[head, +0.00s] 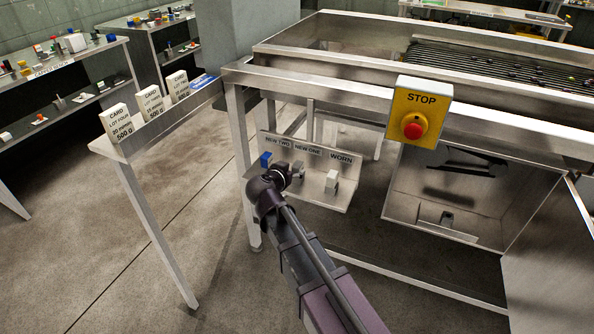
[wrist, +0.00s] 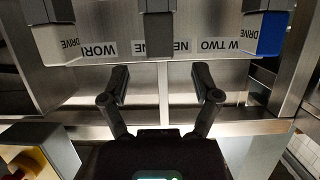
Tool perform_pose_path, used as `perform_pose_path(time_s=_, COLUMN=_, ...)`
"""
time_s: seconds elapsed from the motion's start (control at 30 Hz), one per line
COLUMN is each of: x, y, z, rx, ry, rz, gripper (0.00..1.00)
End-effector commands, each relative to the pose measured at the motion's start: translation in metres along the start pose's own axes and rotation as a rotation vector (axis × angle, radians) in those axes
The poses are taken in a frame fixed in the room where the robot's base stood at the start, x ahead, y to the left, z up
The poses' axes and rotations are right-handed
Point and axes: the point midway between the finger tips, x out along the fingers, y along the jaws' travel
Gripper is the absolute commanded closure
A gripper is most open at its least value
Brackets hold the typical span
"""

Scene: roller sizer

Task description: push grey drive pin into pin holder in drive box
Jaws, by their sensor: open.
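The grey drive pin (wrist: 160,35) stands at the middle place of a labelled steel rack (head: 318,197), by the "NEW ONE" label. In the head view my arm's end largely hides it. My gripper (wrist: 160,82) is open and empty; in the wrist view its two fingers point at the grey pin, one on either side of its line, with the pin beyond the tips. In the head view my gripper (head: 284,176) is at the rack. The open drive box (head: 405,192) is to the right, with a small dark fitting (head: 447,218), possibly the pin holder, low inside.
A blue pin (head: 265,159) and a white pin (head: 332,182) by the "WORN" label flank the grey one. The box's door (head: 560,265) hangs open at right. A yellow stop box (head: 424,108) and steel frame legs (head: 240,150) are close by. Cards (head: 117,122) stand on a left shelf.

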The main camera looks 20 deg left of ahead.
Motion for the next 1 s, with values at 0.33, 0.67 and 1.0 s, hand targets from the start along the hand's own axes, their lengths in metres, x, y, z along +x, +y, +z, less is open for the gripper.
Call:
perform_pose_path(time_s=0.33, x=0.022, y=-0.001, z=0.001, rx=0.000, ry=0.000, rz=0.001, gripper=0.20)
perform_pose_path(time_s=0.67, x=0.052, y=0.000, z=0.000, rx=0.001, ry=0.000, rz=0.001, gripper=0.20)
perform_pose_path(time_s=1.0, x=0.052, y=0.000, z=-0.001, rx=0.000, ry=0.000, rz=0.000, gripper=0.20)
